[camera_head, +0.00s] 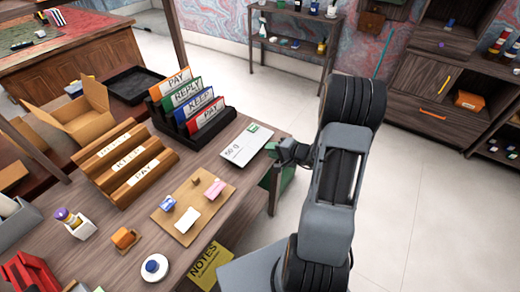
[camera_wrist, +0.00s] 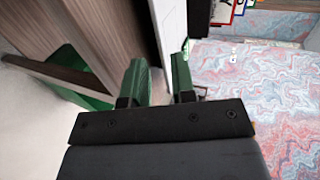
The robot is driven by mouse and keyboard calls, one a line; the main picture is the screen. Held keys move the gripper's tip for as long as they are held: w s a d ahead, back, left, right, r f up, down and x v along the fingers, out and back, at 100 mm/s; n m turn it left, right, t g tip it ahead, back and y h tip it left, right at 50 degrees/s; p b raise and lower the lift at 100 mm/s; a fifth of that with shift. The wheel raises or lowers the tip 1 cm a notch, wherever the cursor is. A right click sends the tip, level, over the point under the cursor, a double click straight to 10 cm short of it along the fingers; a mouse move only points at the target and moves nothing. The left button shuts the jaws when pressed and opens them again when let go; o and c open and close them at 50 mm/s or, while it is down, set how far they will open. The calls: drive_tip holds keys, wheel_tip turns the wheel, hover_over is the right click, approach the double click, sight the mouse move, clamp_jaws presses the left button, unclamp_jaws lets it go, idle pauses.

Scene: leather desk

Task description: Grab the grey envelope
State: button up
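The grey envelope (camera_head: 245,143) is a flat, pale grey piece marked "50 g" with a green stamp. It lies on the desk near its right edge, beside the black letter sorter. A pale strip (camera_wrist: 170,25), probably the envelope's edge, shows just beyond the fingertips. Whether a finger touches it I cannot tell.
The black sorter (camera_head: 205,133) with coloured cards stands left of the envelope. A cork board (camera_head: 168,212) with small items lies nearer. A wooden rack (camera_head: 125,165) and an open cardboard box (camera_head: 85,115) stand further left. The floor (camera_head: 415,190) to the right is clear.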

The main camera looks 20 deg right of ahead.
sight(260, 155)
drive_tip(key=x, duration=0.1)
drive_tip(key=b+x, duration=0.1)
drive_tip(key=x, duration=0.1)
drive_tip(key=shift+w+a+f, duration=0.15)
drive_tip(key=shift+f, duration=0.2)
drive_tip(key=shift+b+x, duration=0.85)
drive_tip(key=shift+b, duration=0.15)
drive_tip(key=shift+w+a+r, duration=0.15)
drive_tip(key=shift+w, duration=0.1)
clamp_jaws()
drive_tip(key=shift+r+p, duration=0.4)
drive_tip(key=shift+r, duration=0.85)
drive_tip(key=shift+f, duration=0.1)
drive_tip(key=shift+s, duration=0.1)
